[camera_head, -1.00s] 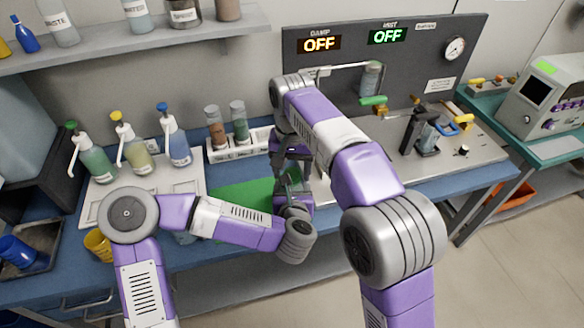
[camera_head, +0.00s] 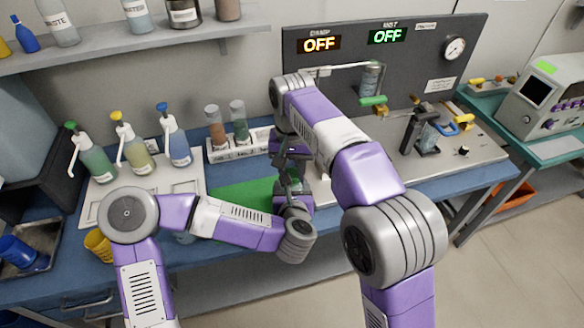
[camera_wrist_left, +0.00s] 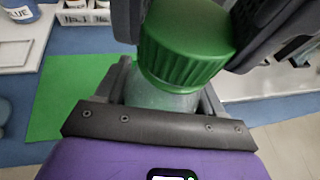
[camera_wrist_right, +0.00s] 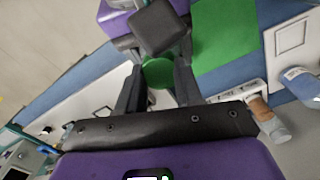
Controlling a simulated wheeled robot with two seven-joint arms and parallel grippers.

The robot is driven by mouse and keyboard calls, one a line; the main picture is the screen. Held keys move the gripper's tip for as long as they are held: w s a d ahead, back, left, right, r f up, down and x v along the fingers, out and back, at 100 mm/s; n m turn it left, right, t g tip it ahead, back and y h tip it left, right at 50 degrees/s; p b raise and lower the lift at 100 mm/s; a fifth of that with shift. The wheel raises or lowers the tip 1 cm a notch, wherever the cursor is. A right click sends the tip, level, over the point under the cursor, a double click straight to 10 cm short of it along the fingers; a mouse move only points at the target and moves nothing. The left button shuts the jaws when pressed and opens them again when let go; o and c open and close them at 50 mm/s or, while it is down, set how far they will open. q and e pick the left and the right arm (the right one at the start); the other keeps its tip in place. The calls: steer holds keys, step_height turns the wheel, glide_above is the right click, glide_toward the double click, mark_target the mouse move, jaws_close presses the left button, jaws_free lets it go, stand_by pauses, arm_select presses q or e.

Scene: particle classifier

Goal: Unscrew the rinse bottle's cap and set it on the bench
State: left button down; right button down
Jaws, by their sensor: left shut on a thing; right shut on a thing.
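The rinse bottle's ribbed green cap (camera_wrist_left: 187,45) fills the top of the left wrist view. The clear bottle (camera_wrist_left: 155,98) shows just below it, between the fingers of my left gripper (camera_wrist_left: 165,92), which is shut on it. My right gripper (camera_wrist_right: 158,80) is shut on the cap, with a finger on each side; the cap's round green top (camera_wrist_right: 158,72) shows in the right wrist view. The cap looks slightly tilted over the bottle; I cannot tell whether its thread is free. In the head view my right gripper (camera_head: 290,180) is directly above my left one, and they mostly hide the bottle.
A green mat (camera_head: 232,196) lies on the blue bench left of the grippers. Several pump bottles (camera_head: 137,150) stand on a white tray at left. A white rack (camera_head: 220,152) with two vials is behind. The grey panel station (camera_head: 445,150) is at right.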

arm_select(q)
steer(key=shift+r, duration=0.1)
arm_select(e)
steer(key=n, duration=0.2)
steer(key=shift+n, duration=0.3)
steer(key=shift+r, duration=0.2)
steer(key=shift+r, duration=0.9)
